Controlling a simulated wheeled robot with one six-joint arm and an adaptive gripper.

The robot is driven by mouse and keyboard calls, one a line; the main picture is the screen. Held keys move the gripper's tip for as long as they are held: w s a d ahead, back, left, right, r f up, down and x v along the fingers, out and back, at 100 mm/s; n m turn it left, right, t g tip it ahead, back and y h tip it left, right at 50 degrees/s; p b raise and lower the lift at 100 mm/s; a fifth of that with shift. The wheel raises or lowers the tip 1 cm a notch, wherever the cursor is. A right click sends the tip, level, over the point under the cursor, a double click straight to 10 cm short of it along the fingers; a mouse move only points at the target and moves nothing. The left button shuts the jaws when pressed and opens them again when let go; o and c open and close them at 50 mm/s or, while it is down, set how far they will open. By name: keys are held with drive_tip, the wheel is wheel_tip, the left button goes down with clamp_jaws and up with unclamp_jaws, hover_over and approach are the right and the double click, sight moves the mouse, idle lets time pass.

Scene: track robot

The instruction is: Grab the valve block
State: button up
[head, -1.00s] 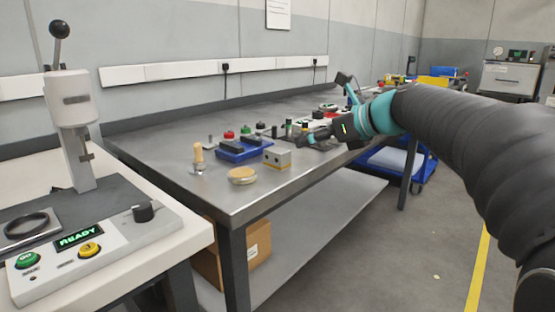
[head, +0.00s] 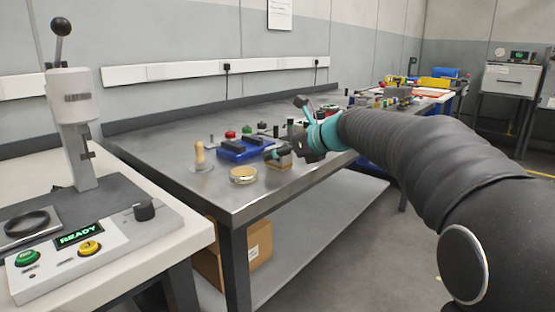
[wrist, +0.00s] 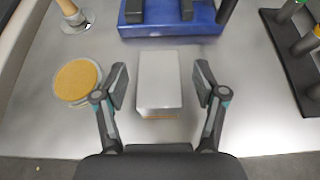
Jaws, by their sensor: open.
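The valve block is a small light-grey box. In the wrist view the valve block (wrist: 160,82) stands on the metal bench between the two fingers of my gripper (wrist: 160,88), with a gap on each side. My gripper is open, and its fingers reach along both sides of the block. In the head view my gripper (head: 279,154) is over the front part of the bench and hides most of the block (head: 284,165); a little of its yellowish lower edge shows.
A round tan-topped disc (wrist: 77,80) lies just left of my left finger. A blue tray (wrist: 170,24) with dark parts is just beyond the block. A dark rack (wrist: 297,55) with upright pieces stands to the right. A press (head: 75,125) stands on the white table at left.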

drive_tip(key=shift+w+a+f, duration=0.1)
drive_tip(key=shift+w+a, duration=0.05)
drive_tip(key=shift+a, duration=0.1)
clamp_jaws()
